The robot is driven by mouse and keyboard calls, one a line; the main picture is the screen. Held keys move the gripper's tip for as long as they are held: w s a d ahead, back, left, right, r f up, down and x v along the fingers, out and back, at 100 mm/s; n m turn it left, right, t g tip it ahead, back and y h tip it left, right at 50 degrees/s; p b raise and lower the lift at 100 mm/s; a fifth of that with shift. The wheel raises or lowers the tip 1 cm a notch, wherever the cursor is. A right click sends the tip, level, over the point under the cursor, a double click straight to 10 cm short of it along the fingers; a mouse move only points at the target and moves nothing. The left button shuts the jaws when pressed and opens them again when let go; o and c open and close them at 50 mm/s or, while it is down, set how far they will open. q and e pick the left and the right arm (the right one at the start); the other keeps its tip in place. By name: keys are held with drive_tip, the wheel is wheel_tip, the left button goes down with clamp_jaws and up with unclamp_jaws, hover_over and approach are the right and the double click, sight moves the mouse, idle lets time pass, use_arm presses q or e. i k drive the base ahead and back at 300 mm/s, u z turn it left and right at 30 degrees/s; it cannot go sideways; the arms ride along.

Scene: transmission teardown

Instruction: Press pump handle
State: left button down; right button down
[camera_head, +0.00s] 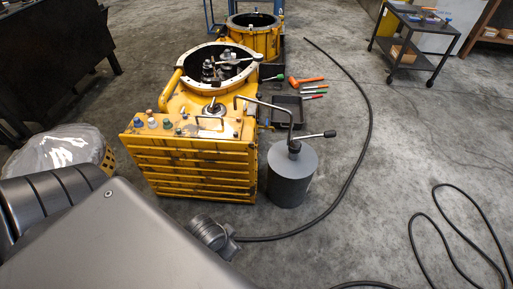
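The pump is a grey cylindrical can (291,180) standing upright on the floor, right of the yellow transmission. A bent metal pipe (266,103) rises from the pump top and reaches left over the yellow housing (190,180). Large grey parts of my own body fill the lower left. No gripper fingers are visible, and nothing is seen touching the handle.
A grey ribbed fitting (213,236) lies near the pump's lower left; I cannot tell what it belongs to. A black hose (368,130) curves around the pump's right. Tools and dark trays (290,105) lie behind. A cart (415,40) stands far right.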

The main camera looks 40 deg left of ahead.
sight(332, 133)
drive_tip(key=u, duration=0.3)
drive_tip(key=i, duration=1.1)
drive_tip(key=z, duration=0.4)
